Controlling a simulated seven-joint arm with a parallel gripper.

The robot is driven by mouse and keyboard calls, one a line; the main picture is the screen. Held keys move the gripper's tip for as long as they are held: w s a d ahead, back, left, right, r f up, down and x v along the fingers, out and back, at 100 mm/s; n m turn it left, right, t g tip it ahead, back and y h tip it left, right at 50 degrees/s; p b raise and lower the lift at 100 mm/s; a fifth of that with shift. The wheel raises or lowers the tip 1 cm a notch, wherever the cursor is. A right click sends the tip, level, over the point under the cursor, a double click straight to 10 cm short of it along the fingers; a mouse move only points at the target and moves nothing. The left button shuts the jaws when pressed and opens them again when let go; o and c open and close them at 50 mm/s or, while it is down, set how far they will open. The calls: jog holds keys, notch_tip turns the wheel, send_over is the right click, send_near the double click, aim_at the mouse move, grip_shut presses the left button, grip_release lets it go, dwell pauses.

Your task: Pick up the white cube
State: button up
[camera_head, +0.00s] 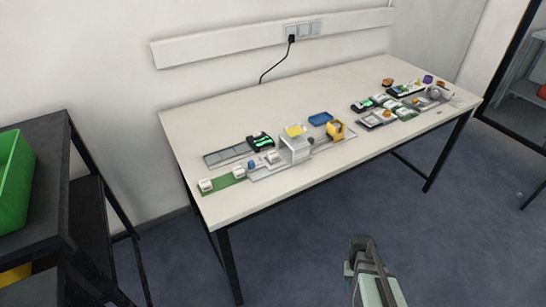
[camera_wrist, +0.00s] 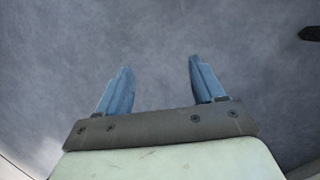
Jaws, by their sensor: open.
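Small white blocks stand at the left end of the table in the head view. One white block (camera_head: 205,185) and another white block (camera_head: 238,171) are on a green strip. A third whitish block (camera_head: 272,157) sits further right on a grey plate. They are too small to tell which is the white cube. My gripper shows in the wrist view (camera_wrist: 159,66) with two blue fingers apart and nothing between them. In the head view my arm's end is in front of the table, well away from the blocks.
The long white table (camera_head: 215,120) has a grey box (camera_head: 294,150), a yellow part (camera_head: 337,129) and a blue tray (camera_head: 320,118) near its middle. Several small items crowd its right end. A dark shelf with a green bin (camera_head: 14,180) stands left. Floor in front is free.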

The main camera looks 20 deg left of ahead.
jog(key=w+a+r+t+h, duration=0.1)
jog(key=w+a+r+t, duration=0.15)
jog(key=w+r, duration=1.55)
jog(key=w+a+r+t, duration=0.2)
jog(key=w+r, duration=0.5)
jog(key=r, duration=0.2)
jog(key=w+a+r+t, duration=0.25)
jog(key=w+r, duration=0.35)
jog(key=r, duration=0.4)
jog(key=s+a+r+n+y, duration=0.2)
jog(key=s+a+r+n, duration=0.1)
jog(key=a, duration=0.7)
jog(key=s+a+r+n+g+y, duration=0.1)
jog(key=s+a+r+n, duration=0.2)
jog(key=a, duration=0.6)
jog(key=s+a+r+n+y, duration=0.2)
jog(key=a+r+n, duration=0.15)
jog(key=a, duration=0.65)
send_over(273, 153)
jog(key=s, duration=0.2)
jog(key=shift+m, duration=0.45)
jog(key=f, duration=0.4)
jog(key=d+f, duration=0.1)
jog(key=f, duration=0.1)
jog(key=shift+w+f, duration=0.2)
jog(key=shift+w, duration=0.05)
jog(key=shift+x, duration=2.65)
jog(key=shift+d, duration=0.15)
